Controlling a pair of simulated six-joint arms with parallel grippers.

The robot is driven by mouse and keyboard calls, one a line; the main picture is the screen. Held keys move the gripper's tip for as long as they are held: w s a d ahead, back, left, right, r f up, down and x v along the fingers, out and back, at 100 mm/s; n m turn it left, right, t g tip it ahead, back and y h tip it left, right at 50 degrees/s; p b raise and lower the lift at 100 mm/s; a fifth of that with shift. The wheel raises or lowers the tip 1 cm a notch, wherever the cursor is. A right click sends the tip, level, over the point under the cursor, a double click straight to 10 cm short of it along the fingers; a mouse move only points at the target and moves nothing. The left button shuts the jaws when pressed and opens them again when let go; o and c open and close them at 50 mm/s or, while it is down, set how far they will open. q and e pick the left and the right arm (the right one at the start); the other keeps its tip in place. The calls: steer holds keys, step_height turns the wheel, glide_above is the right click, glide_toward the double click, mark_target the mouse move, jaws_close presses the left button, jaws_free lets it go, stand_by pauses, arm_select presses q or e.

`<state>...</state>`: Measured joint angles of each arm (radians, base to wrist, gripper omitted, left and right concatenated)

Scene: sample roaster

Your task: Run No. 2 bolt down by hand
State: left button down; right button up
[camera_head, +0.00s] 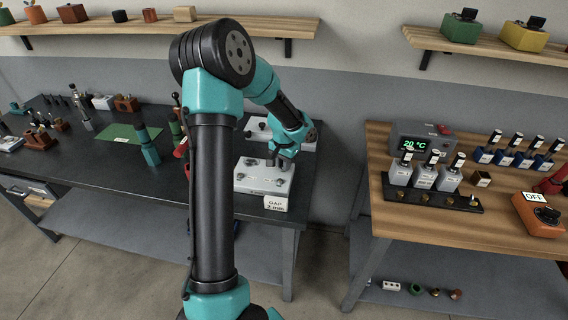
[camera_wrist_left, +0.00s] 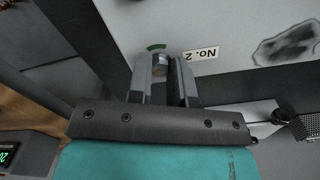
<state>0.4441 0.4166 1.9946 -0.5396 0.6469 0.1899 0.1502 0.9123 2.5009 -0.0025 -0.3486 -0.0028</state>
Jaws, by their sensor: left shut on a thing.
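A light grey plate (camera_head: 262,190) with several bolts lies on the dark bench. My left gripper (camera_head: 281,160) points down at the plate's far side; its own body hides part of it. In the left wrist view the gripper (camera_wrist_left: 163,66) is shut on a round metal bolt head (camera_wrist_left: 160,64), the No. 2 bolt. The label "No. 2" (camera_wrist_left: 201,53) is beside it, and a green arc mark (camera_wrist_left: 155,46) curves past the head. Whether the head touches the plate is hidden. My right gripper is not in view.
A "GAP 2 mm" sign (camera_head: 276,203) stands at the plate's near corner. A second light plate (camera_head: 258,131) lies behind. Tools and a green mat (camera_head: 128,138) are on the bench at left. A wooden table (camera_head: 470,218) at right holds bottles and a 20 °C display.

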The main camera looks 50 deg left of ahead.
arm_select(q)
steer(key=m, duration=0.5)
steer(key=shift+m, duration=2.5)
steer(key=c, duration=1)
jaws_free()
steer(key=shift+c, duration=0.2)
step_height(320, 180, up, 17)
steer(key=shift+r, duration=0.2)
